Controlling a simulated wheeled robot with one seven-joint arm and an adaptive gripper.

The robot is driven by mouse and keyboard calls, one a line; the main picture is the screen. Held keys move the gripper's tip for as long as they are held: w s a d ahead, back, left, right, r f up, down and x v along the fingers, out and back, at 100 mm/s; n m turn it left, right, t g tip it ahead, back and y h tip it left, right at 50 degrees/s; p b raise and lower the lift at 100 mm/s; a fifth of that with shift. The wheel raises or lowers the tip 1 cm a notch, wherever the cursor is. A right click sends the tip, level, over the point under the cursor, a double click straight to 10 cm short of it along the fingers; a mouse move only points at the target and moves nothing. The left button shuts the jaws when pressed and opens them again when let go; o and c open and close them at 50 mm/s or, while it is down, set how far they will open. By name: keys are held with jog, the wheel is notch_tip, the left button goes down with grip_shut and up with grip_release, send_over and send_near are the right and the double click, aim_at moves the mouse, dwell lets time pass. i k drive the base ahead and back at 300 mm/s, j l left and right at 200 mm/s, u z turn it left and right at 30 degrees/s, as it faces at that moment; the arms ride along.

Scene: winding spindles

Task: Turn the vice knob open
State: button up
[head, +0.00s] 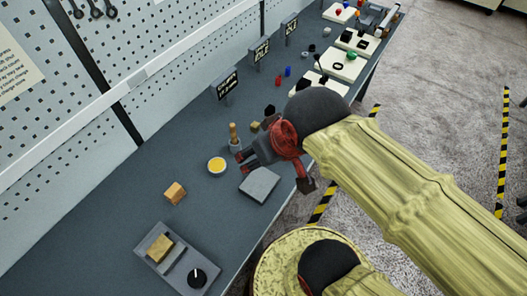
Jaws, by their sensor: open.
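The vice (160,243) is a grey block-like fixture near the front left of the dark bench. A wooden block (160,249) sits in it, at its left part. The black round vice knob (197,278) with a white line on it is at the vice's lower right end. My gripper (241,163) is open, over the bench well above and right of the vice in the picture, apart from the knob. It is beside a small pot with a wooden-handled tool (233,132). My arm hides part of the bench behind it.
Small signs (226,84) stand along the back, before a pegboard wall. White boards with parts (343,64) lie farther off.

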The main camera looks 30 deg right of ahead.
aim_at(197, 279)
jog(key=u, duration=0.4)
jog(key=j+u, duration=0.15)
jog(key=u, duration=0.65)
jog(key=j+u, duration=0.1)
jog(key=u, duration=0.3)
jog(key=k+j+z, duration=0.15)
jog(key=j+z, duration=0.2)
jog(key=k+j+z, duration=0.2)
jog(key=z, duration=0.2)
jog(key=j, duration=0.15)
